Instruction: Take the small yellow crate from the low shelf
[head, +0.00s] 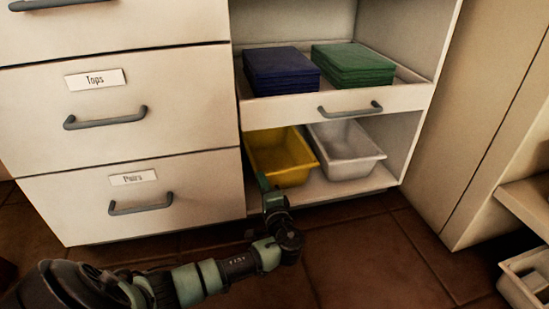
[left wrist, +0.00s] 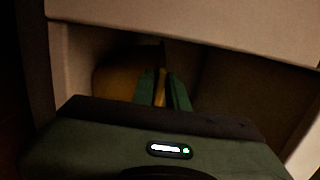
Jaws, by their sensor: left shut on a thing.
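The small yellow crate (head: 280,152) sits on the low shelf (head: 318,188) at its left side, in the head view. My left gripper (head: 265,184) is at the crate's front left, its fingers against the crate's near rim. In the left wrist view the fingers (left wrist: 162,90) are shut on the edge of the yellow crate (left wrist: 118,72), which is dark there. The crate's far part is hidden under the pull-out tray. My right gripper is in neither view.
A white crate (head: 345,150) stands just right of the yellow one. Above is a pull-out tray (head: 395,97) with blue (head: 281,72) and green (head: 352,64) folded stacks. Drawers (head: 130,198) are on the left. The tiled floor (head: 370,255) in front is clear.

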